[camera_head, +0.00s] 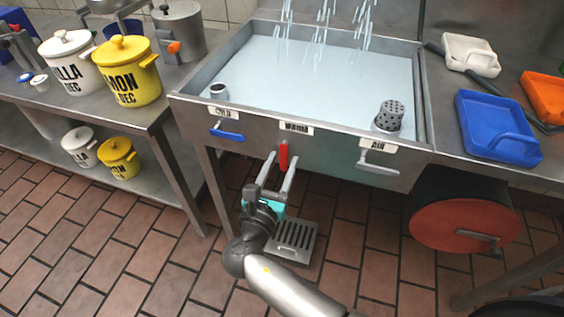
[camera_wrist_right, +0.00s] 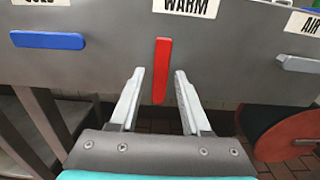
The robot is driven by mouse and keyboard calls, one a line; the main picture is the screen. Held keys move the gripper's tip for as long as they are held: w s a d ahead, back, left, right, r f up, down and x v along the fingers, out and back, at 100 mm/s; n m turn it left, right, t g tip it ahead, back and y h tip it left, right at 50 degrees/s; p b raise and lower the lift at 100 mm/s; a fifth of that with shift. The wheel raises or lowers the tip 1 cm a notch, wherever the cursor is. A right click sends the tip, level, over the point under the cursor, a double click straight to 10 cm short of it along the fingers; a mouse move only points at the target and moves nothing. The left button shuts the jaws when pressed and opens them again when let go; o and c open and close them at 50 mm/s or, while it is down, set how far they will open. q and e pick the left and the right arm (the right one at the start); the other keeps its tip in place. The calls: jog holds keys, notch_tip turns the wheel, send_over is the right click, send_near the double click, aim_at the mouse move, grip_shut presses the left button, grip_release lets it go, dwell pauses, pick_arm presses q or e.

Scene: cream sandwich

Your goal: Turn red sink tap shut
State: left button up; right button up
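The red tap handle (camera_head: 283,155) hangs vertically under the WARM label (camera_head: 296,128) on the front of the sink (camera_head: 330,148). In the right wrist view the red handle (camera_wrist_right: 162,72) stands upright just beyond my fingertips. My right gripper (camera_head: 281,160) is open, with one finger on each side of the handle's line. The right wrist view shows its fingers (camera_wrist_right: 159,72) apart, with nothing held between them. Water streams (camera_head: 325,22) fall into the full sink from above. My left gripper is not in view.
A blue handle (camera_head: 228,134) under COLD and a grey handle (camera_head: 377,164) under AIR flank the red one. A red drum (camera_head: 465,222) is under the right counter. A floor grate (camera_head: 296,240) lies below. Pots, including a yellow one (camera_head: 128,72), stand left.

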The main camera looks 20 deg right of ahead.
grip_shut()
dwell(1.2)
